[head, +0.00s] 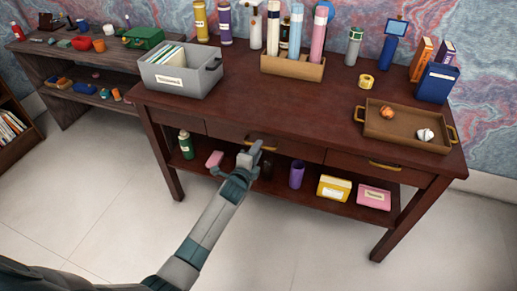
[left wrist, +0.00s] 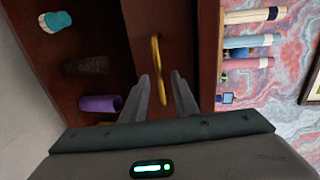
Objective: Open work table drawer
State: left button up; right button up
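The dark red-brown work table (head: 290,103) has drawer fronts along its front edge, and all look shut. The middle drawer (head: 300,150) has a brass bar handle, partly hidden by my left gripper in the head view. In the left wrist view the handle (left wrist: 156,55) runs up the picture. My left gripper (head: 252,153) is at the middle drawer's front. In the left wrist view my left gripper (left wrist: 160,82) is open, and the handle's near end shows between its two fingers. Contact cannot be told. My right gripper is not in view.
The right drawer has its own brass handle (head: 385,166). On the lower shelf stand a green bottle (head: 186,145), a purple cup (head: 297,174), a yellow box (head: 333,189) and a pink box (head: 374,197). A grey bin (head: 203,82) and a tray (head: 388,128) stand on top. The floor in front is clear.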

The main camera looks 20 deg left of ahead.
pick_arm(q)
jog(key=shift+x, duration=0.8)
grip_shut()
jog(key=shift+s, duration=0.1)
